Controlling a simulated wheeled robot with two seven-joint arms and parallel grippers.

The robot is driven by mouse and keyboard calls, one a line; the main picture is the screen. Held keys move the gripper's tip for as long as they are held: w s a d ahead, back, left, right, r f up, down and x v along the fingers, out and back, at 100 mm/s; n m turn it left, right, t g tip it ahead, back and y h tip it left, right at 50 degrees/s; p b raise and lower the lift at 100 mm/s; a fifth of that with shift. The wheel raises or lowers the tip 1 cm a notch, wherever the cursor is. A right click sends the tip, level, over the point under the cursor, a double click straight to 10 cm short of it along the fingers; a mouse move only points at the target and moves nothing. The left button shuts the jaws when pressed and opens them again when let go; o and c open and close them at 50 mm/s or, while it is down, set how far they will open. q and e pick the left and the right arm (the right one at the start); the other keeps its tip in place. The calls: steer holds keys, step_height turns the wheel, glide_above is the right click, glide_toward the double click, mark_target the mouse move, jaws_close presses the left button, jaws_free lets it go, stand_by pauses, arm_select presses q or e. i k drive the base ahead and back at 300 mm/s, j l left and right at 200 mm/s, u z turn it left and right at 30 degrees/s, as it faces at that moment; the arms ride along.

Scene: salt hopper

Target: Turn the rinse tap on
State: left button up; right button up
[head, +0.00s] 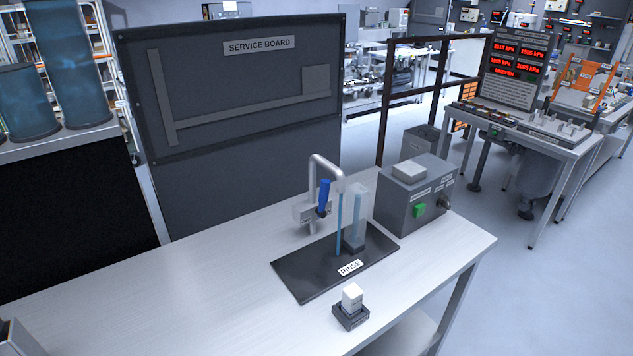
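The rinse tap (318,172) is a grey gooseneck pipe standing on the white table behind a black mat (308,278) labelled RINSE. Its blue lever (324,193) stands close to upright, tilted slightly, on the grey valve body (306,212). A thin blue column (339,225) runs from below the spout down to the mat and looks like water. A clear, tall vessel (360,205) with a dark base stands just right of this column. Neither of my grippers shows in the head view.
A grey box (416,205) with a green button stands right of the mat. A small white block on a dark base (351,305) sits in front. The service board (240,90) rises behind the table (150,290), whose left part is clear. A grey piece at the bottom-left corner is unclear.

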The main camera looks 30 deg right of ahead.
mark_target(326, 183)
steer(key=i+l+u, duration=0.15)
steer(key=l+u, duration=0.25)
steer(key=l, duration=0.35)
steer(key=l+u, duration=0.45)
steer(key=l, duration=0.3)
